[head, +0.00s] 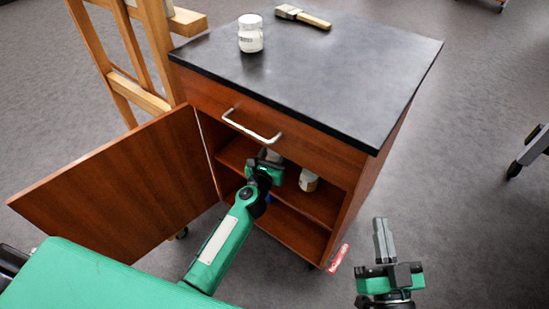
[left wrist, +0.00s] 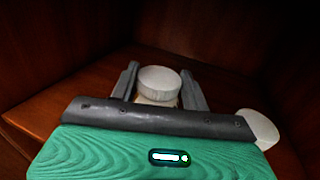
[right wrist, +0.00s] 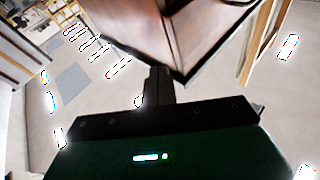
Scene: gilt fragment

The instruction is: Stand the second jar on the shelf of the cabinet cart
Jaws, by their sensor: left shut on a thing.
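The cabinet cart (head: 340,75) has a black top, a brown body and its door (head: 120,185) swung open to the left. My left gripper (head: 268,162) reaches inside over the shelf (head: 325,208). It is shut on a white-lidded jar (left wrist: 158,84), upright between the fingers; in the head view that jar (head: 274,156) is mostly hidden. I cannot tell whether its base touches the shelf. Another jar (head: 308,181) stands on the shelf to the right; its pale lid (left wrist: 259,128) shows beside the gripper. My right gripper (head: 384,240) is shut and empty, outside the cart.
A white jar (head: 250,35) and a flat brush (head: 302,17) are on the cart's top. A drawer with a metal handle (head: 252,128) is above the opening. A wooden easel (head: 125,60) stands behind the door.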

